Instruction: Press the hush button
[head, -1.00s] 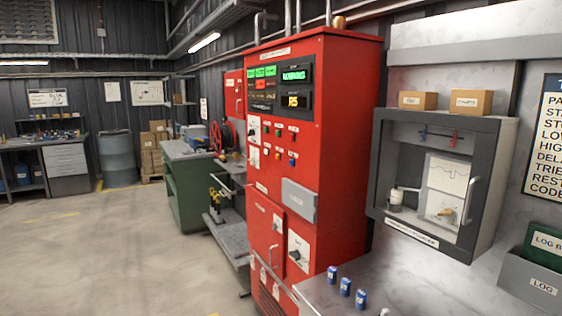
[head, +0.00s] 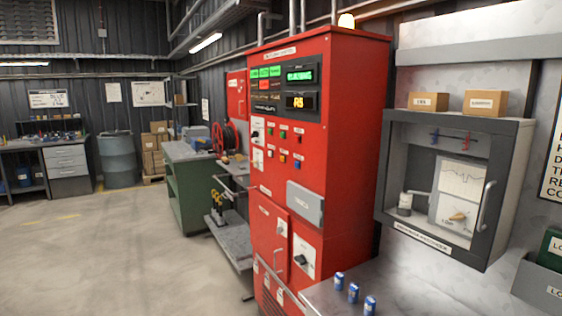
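A tall red control cabinet (head: 345,150) stands right of centre in the head view. Its upper front has a dark panel (head: 285,85) with green displays and an amber readout. Below the panel are several small coloured buttons (head: 284,144), including green, yellow, red and blue ones. Their labels are too small to read, so I cannot tell which is the hush button. Neither of my grippers is in view.
A grey table (head: 318,297) with several blue cans (head: 353,293) stands at the cabinet's right front. A wall-mounted recorder case (head: 510,150) is on the right. A green workbench (head: 187,195) and a grey cart (head: 232,236) stand left of the cabinet. The concrete floor (head: 110,245) at left is open.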

